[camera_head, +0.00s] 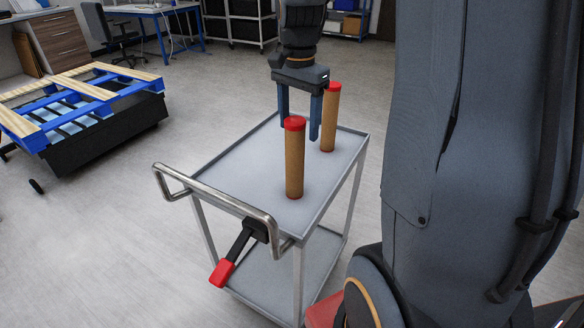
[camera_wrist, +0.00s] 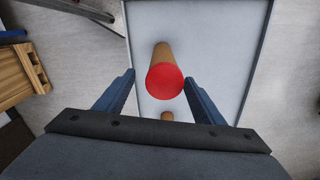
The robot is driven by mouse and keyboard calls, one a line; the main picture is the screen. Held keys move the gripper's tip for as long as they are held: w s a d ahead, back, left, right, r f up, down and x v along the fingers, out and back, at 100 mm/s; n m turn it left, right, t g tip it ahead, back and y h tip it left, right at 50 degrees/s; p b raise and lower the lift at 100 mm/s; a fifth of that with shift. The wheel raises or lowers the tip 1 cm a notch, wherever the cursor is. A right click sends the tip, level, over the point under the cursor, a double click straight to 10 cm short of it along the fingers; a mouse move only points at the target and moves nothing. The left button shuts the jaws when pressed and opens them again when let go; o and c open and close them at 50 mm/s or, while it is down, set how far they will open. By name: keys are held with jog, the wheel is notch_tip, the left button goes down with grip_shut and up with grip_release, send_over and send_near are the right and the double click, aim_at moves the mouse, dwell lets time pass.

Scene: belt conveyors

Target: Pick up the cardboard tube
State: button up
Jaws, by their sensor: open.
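Two upright brown cardboard tubes with red caps stand on the top shelf of a grey metal cart (camera_head: 240,180). The front tube (camera_head: 295,165) is nearer the handle, and the back tube (camera_head: 330,122) is to its right and farther off. My gripper (camera_head: 300,131) is open and empty, its blue fingers pointing down, close behind the front tube in the head view, which covers part of one finger. In the wrist view, a red-capped tube (camera_wrist: 165,80) lies between the lines of the two fingers. Part of another tube (camera_wrist: 167,116) shows beside my gripper's body, which hides the rest.
The cart has a bent metal handle (camera_head: 180,190) and a red-and-black lever (camera_head: 235,255) at its near end. A blue pallet with wooden slats (camera_head: 60,100) is at the left. Desks and shelves stand at the back. The floor between is clear.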

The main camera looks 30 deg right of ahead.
aim_at(295, 148)
jog(key=shift+f, duration=1.1)
jog(key=shift+w+a+f+p, duration=0.15)
jog(key=shift+f+p, duration=0.4)
jog(key=shift+f, duration=0.85)
jog(key=shift+s+a+f+p, duration=0.1)
jog(key=shift+a+f+p, duration=0.3)
jog(key=shift+f, duration=0.95)
jog(key=shift+d, duration=0.15)
jog(key=c, duration=1.2)
